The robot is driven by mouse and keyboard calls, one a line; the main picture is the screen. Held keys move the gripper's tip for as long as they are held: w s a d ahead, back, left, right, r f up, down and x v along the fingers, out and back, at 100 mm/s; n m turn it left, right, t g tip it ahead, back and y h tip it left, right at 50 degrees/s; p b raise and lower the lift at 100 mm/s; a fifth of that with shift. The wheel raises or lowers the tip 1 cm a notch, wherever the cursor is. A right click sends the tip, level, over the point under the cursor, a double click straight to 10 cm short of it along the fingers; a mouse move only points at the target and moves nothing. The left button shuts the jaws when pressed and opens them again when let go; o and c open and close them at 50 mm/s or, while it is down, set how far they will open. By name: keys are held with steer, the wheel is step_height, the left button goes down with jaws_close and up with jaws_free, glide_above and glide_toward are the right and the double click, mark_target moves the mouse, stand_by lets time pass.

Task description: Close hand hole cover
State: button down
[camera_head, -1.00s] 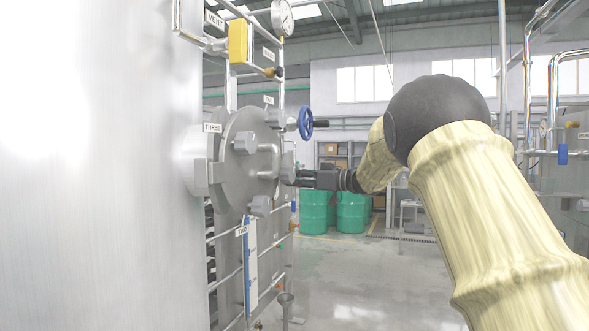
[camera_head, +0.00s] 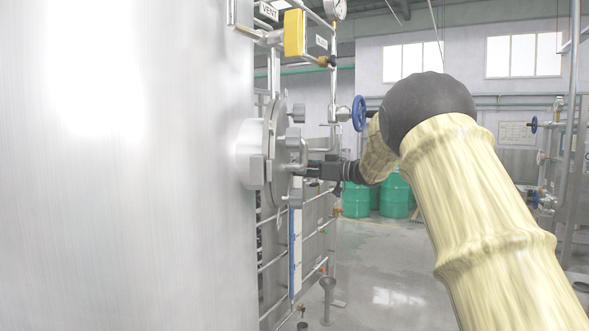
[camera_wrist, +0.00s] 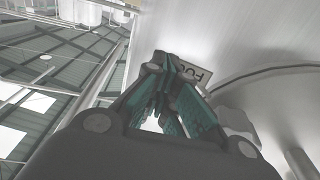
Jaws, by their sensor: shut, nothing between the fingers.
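The hand hole cover (camera_head: 282,140) is a round steel disc with clamp knobs. In the head view it is seen nearly edge-on, close to the short neck (camera_head: 250,153) on the big steel tank (camera_head: 130,170). I cannot tell whether it touches the neck all round. My gripper (camera_head: 305,170) is at the outer side of the cover, by its knobs; contact is unclear. In the wrist view the fingers of my gripper (camera_wrist: 170,70) are together and hold nothing.
A blue handwheel (camera_head: 359,113) is just above my gripper. A yellow box (camera_head: 294,33) and a gauge (camera_head: 335,8) are on pipes above. Pipe racks run below the cover. Green drums (camera_head: 394,195) stand behind. The floor (camera_head: 390,275) at centre right is open.

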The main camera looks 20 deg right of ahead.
steer(key=s+d+b, duration=0.2)
steer(key=s+d, duration=0.4)
steer(key=d, duration=0.6)
steer(key=shift+d, duration=0.4)
